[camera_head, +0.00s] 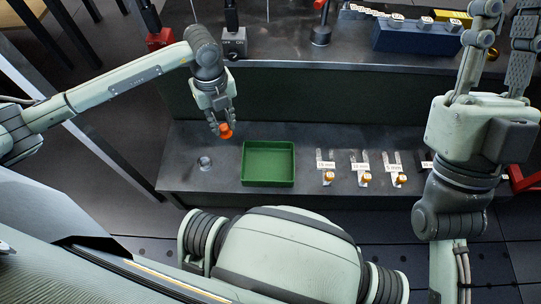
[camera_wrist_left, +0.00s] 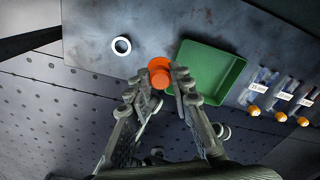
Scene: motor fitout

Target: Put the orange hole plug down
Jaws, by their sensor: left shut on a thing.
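The orange hole plug (camera_head: 226,131) is held between the fingertips of my left gripper (camera_head: 219,126), above the bench between a grey ring and a green tray. In the left wrist view the plug (camera_wrist_left: 160,76) shows between the fingers of my left gripper (camera_wrist_left: 165,88), which are shut on it. The green tray (camera_head: 268,183) looks empty; it also shows in the left wrist view (camera_wrist_left: 236,73). The ring (camera_head: 205,163) lies on the bench left of the tray and shows pale in the left wrist view (camera_wrist_left: 122,45). My right gripper (camera_head: 508,45) is raised at the right, its fingers spread apart.
The dark bench (camera_head: 215,140) carries several labelled slots with orange-capped pieces (camera_head: 328,177) right of the tray. A raised shelf behind holds a blue block (camera_head: 415,37), a grey box (camera_head: 234,42) and red-based tools (camera_head: 160,39). Bare bench lies around the ring.

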